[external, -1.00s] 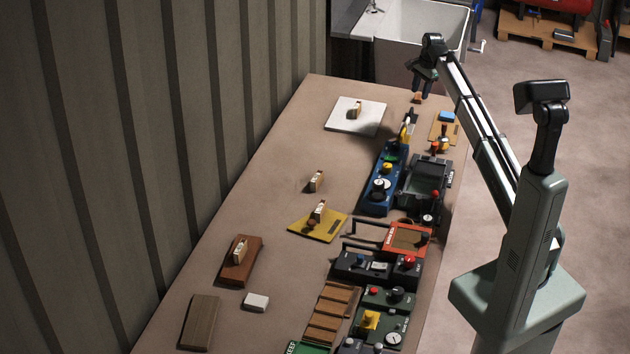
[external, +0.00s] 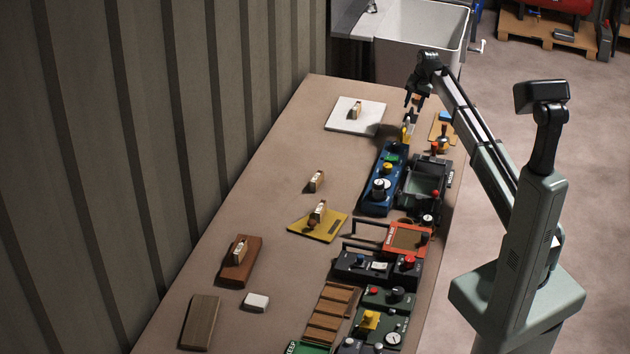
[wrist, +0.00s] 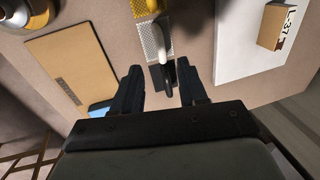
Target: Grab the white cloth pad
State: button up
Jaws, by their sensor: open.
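A flat white square pad (external: 340,122) lies at the far end of the bench, with a small wooden block on it. It also shows at the right of the wrist view (wrist: 238,62), under a block labelled L-37. A small white block-like piece (external: 256,301) lies near the bench's near end. I cannot tell from texture which of the two is cloth. My gripper (external: 412,103) is open above the far right part of the bench, to the right of the square pad and apart from it. In the wrist view my gripper (wrist: 160,88) has its fingers apart and empty.
A trowel-like tool with a dark handle (wrist: 169,75) lies beneath and between my fingers. A tan board (wrist: 62,70) with a blue piece is at the left.

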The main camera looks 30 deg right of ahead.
aim_at(408, 119)
jog(key=shift+w+a+f, duration=0.2)
jog(key=shift+f, duration=0.9)
jog(key=shift+w+a+f, duration=0.15)
jog(key=shift+f, duration=1)
jog(key=shift+w+a+f, duration=0.2)
jog(key=shift+f, duration=0.9)
grip_shut()
